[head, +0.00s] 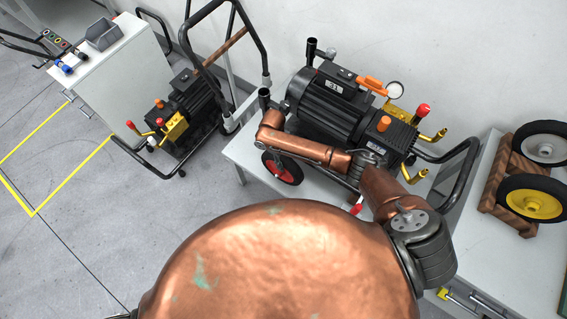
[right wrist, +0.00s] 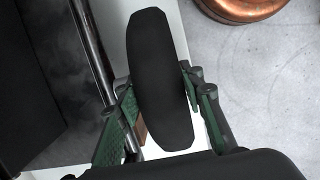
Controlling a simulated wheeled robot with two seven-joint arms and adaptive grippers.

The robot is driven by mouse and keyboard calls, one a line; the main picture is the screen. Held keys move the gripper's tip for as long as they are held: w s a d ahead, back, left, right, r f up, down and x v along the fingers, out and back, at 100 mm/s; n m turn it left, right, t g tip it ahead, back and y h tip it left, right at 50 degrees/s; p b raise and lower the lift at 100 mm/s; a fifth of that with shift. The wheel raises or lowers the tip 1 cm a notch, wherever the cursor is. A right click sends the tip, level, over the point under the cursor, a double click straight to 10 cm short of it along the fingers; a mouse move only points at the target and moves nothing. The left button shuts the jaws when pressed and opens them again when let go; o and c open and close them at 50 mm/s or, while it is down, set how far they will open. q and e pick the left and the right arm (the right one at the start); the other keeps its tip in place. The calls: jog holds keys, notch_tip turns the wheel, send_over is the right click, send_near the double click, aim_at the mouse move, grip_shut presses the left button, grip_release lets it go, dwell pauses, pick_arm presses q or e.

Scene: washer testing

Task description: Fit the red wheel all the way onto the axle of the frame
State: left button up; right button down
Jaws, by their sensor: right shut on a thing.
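The red wheel (head: 283,170), a black tyre with a red hub, stands upright at the near left of the frame on the white table, its hub facing my body. My right gripper (right wrist: 162,112) is shut on the wheel; its green-padded fingers lie on either side of the tyre (right wrist: 160,70). In the head view my copper forearm hides most of this gripper and the wheel's top. The frame (head: 468,165) is black tubing around a black motor with brass fittings. A frame tube shows close beside the tyre. The axle is hidden, so the wheel's seating cannot be told. My left gripper is not in view.
A wooden rack (head: 497,178) at the right holds a grey-hubbed wheel (head: 543,148) and a yellow-hubbed wheel (head: 533,203). A second motor on a wheeled cart (head: 185,105) stands on the floor at the left. The floor marked by yellow lines is clear.

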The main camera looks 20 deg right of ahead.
jog(key=shift+w+d+r, duration=0.1)
jog(key=shift+w+d, duration=0.8)
jog(key=shift+d, duration=0.1)
jog(key=shift+w+d, duration=0.1)
jog(key=shift+w, duration=0.05)
jog(key=c, duration=1.6)
grip_release()
jog(key=o, duration=0.4)
jog(key=shift+s, duration=0.2)
